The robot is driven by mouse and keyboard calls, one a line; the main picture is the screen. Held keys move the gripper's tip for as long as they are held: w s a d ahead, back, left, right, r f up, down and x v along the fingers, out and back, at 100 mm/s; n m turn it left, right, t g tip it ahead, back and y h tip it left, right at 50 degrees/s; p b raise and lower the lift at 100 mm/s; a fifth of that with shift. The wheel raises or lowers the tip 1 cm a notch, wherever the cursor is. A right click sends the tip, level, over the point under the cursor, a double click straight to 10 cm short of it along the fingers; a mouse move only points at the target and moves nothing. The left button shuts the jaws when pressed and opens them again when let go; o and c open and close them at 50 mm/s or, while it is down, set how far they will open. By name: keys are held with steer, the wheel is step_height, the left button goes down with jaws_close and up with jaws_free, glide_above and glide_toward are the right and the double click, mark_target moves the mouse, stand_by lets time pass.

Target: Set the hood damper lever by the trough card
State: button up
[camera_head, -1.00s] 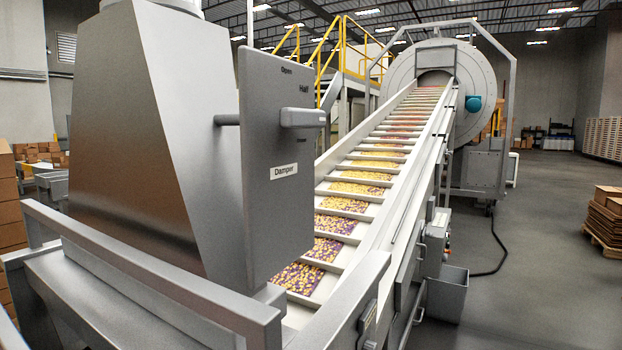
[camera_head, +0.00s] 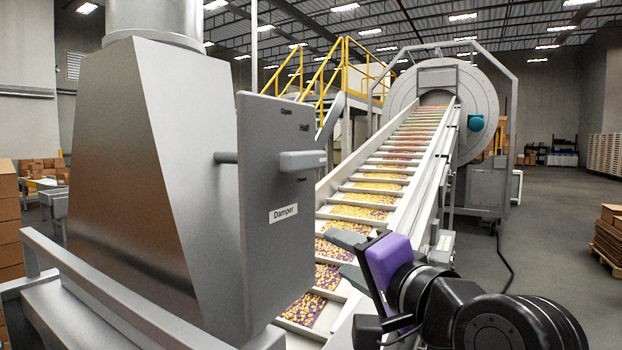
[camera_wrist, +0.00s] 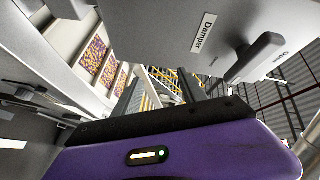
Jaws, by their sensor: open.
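A grey damper panel (camera_head: 275,235) stands on the hood's side, marked "Open", "Half" and a lower word too small to read. The lever (camera_head: 303,160) lies about level below "Half", close to the lowest word. The lever (camera_wrist: 257,57) and the "Damper" label (camera_wrist: 203,33) also show in the wrist view. My gripper (camera_head: 338,255), with a purple body, is open and empty, below and right of the lever and apart from it. Its two fingers (camera_wrist: 160,92) point away from the wrist camera. I cannot make out a readable trough card.
The sloping conveyor (camera_head: 385,170) carries yellow and purple candy up to the big drum (camera_head: 480,95). A grey rail (camera_head: 130,290) runs in front of the hood (camera_head: 125,150). A small pale plate (camera_head: 445,243) is on the conveyor's side.

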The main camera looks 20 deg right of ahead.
mark_target(309, 162)
steer(key=s+a+r+m+y, duration=0.2)
steer(key=s+r+y, duration=0.15)
steer(key=r, duration=1.05)
steer(key=shift+h, duration=0.25)
steer(key=p+x, duration=0.1)
steer(key=x, duration=0.6)
steer(key=shift+w+a+p, duration=0.2)
steer(key=shift+w+p, duration=0.05)
steer(key=shift+p, duration=0.15)
jaws_close()
